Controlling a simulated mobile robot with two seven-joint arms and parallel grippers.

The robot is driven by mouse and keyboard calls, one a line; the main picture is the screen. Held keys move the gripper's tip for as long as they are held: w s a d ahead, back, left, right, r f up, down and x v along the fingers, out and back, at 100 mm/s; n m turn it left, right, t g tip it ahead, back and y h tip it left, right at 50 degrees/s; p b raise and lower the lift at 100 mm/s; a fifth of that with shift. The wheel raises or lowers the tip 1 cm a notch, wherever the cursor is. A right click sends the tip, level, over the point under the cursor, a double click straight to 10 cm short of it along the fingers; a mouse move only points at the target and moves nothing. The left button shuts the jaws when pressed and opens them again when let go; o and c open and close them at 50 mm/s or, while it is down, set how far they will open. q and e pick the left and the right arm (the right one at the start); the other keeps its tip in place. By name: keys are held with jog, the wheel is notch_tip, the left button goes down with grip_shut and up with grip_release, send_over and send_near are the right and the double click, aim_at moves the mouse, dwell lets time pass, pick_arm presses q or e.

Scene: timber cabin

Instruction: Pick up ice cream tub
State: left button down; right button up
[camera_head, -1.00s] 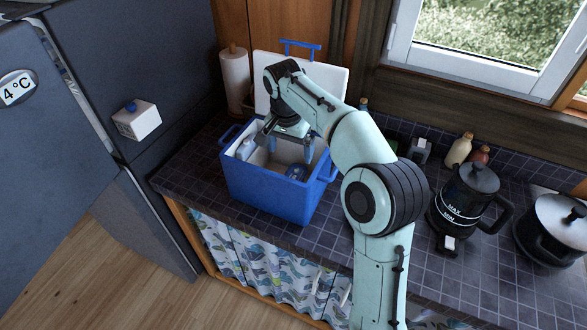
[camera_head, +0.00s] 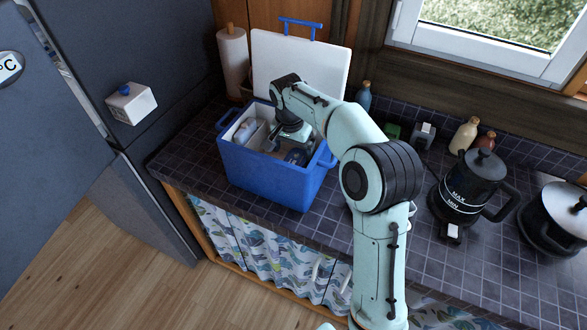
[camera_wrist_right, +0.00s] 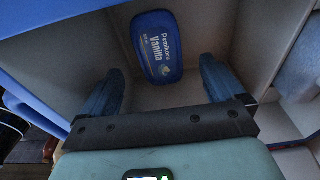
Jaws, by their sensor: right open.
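The ice cream tub (camera_wrist_right: 158,47) has a dark blue lid reading "Vanilla" and lies on the cooler's floor in the wrist view. The blue cooler (camera_head: 262,180) stands open on the counter. My right gripper (camera_wrist_right: 162,82) is open inside it, pointing down, with one finger on each side of the tub's near end in the picture. The fingers look apart from the tub, and nothing is held. In the head view my right gripper (camera_head: 285,145) is mostly hidden by its wrist and the cooler's wall. My left gripper is out of view.
A pale carton (camera_head: 247,130) sits at the cooler's left end. The raised white lid (camera_head: 300,68) stands behind. A paper towel roll (camera_head: 232,62) is at the back left. A black kettle (camera_head: 470,190) and a pot (camera_head: 555,215) stand to the right. The fridge (camera_head: 75,110) is left.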

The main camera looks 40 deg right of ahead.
aim_at(293, 161)
notch_tip(293, 161, down, 4)
jog(key=shift+w+d+r, duration=0.1)
jog(key=shift+r, duration=0.05)
jog(key=c, duration=1.6)
